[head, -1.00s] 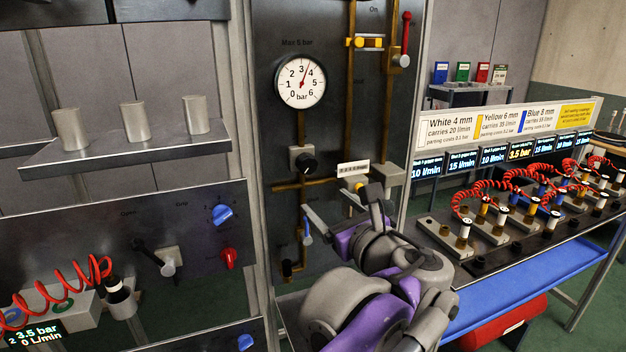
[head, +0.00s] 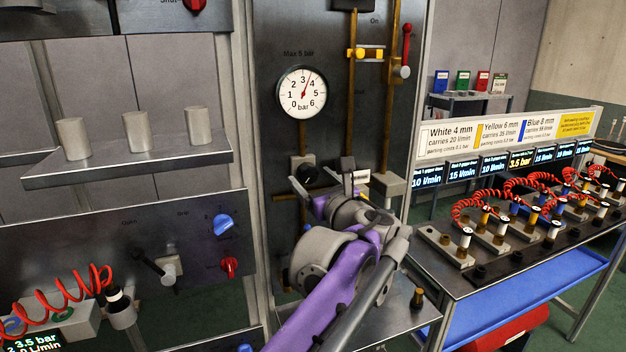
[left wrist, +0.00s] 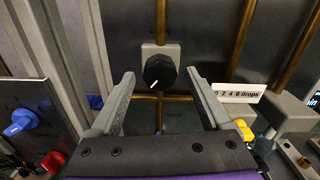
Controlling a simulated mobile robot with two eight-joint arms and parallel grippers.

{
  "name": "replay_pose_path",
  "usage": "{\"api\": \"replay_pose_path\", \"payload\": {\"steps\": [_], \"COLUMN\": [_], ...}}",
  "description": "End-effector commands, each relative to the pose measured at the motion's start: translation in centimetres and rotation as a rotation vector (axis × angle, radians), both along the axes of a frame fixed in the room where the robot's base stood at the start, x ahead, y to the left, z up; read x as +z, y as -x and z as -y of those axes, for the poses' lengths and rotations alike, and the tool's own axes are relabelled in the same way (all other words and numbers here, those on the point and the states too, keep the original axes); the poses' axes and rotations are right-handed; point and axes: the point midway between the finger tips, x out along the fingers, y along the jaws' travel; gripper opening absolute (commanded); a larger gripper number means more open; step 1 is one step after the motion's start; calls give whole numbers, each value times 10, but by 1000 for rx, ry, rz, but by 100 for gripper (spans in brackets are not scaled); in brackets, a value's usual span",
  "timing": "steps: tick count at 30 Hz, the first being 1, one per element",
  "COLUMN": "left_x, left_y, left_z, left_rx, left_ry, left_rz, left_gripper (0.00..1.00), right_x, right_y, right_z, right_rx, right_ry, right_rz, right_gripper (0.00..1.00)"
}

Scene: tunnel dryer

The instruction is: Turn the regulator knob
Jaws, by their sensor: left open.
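The black regulator knob (head: 307,174) sits on a grey block on the dark panel, below the pressure gauge (head: 303,93). The gauge needle points a little past 3 bar. In the left wrist view the knob (left wrist: 159,72) has a white pointer mark toward its lower left. My left gripper (head: 322,176) is at the panel beside the knob, partly hiding its block. In the left wrist view its open fingers (left wrist: 158,82) stand on either side of the knob with gaps, and nothing is between them but the view of the knob. My right gripper is not in view.
Brass pipes (head: 352,100) run up the panel, with a red-handled valve (head: 406,45) at the right. A drops label (left wrist: 238,92) sticks out right of the knob. A bench of fittings with red coiled hoses (head: 470,205) stands at the right.

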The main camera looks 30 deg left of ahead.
Motion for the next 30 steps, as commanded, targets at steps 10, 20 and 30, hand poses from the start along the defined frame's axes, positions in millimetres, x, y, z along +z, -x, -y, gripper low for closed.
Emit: {"api": "replay_pose_path", "payload": {"steps": [10, 20, 30], "left_x": [0, 0, 6], "left_y": [0, 0, 0], "left_z": [0, 0, 1], "left_rx": [0, 0, 1], "left_ry": [0, 1, 191], "left_rz": [0, 1, 223], "left_gripper": [51, 0, 0], "right_x": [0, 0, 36], "right_y": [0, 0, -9], "right_z": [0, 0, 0], "right_rx": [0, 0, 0], "right_ry": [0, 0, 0], "right_rz": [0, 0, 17], "right_gripper": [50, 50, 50]}}
